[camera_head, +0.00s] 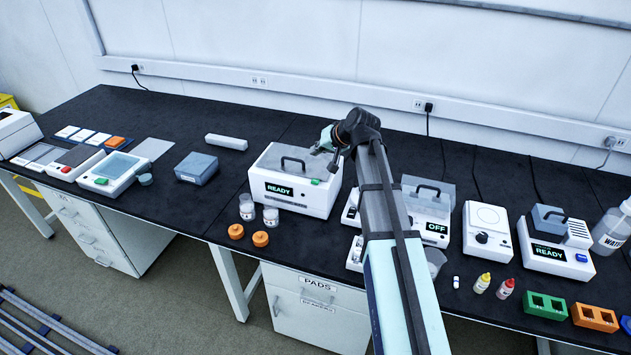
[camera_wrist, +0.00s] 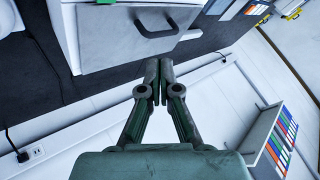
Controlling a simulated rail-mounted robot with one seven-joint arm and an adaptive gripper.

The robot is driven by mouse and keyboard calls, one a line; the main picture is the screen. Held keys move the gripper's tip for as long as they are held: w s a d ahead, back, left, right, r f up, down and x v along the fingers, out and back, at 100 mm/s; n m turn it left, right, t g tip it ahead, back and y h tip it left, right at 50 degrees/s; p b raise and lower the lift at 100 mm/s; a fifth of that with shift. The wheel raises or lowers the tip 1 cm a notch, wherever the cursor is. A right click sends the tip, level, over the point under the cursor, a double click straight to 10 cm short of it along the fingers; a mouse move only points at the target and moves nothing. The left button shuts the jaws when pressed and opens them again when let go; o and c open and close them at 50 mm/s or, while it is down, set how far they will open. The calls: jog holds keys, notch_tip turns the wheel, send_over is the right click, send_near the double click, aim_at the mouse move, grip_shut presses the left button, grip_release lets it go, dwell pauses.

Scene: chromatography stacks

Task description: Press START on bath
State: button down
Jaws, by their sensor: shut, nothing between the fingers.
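A white box unit (camera_head: 290,205) with a lid handle, a green READY display (camera_head: 279,190) and a green button (camera_head: 316,182) stands at mid-bench. No label naming a bath is readable on it. The wrist view shows a white and grey box (camera_wrist: 115,50) with a dark handle and a bit of green (camera_wrist: 105,2) at the top edge. My gripper (camera_head: 334,166) is above the right part of the READY box. In the wrist view its fingertips (camera_wrist: 159,64) are together and empty, overlapping the picture near the box's edge; contact cannot be told.
A unit reading OFF (camera_head: 437,228) is partly hidden behind my arm. Another READY unit (camera_head: 556,258) with a blue button stands at the right. Jars (camera_head: 271,218) and orange caps (camera_head: 261,239) lie before the middle box. A grey-blue box (camera_head: 197,168) stands to its left.

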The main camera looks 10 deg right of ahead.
aim_at(317, 181)
jog(key=shift+f+b, duration=2.35)
jog(key=shift+f, duration=2.05)
jog(key=shift+f, duration=0.4)
jog(key=shift+f+b, duration=0.4)
jog(key=shift+b, duration=0.1)
jog(key=shift+r, duration=0.15)
jog(key=shift+r+p, duration=0.45)
jog(key=shift+r, duration=0.25)
jog(key=shift+r+p, duration=1.35)
jog(key=shift+r, duration=1.2)
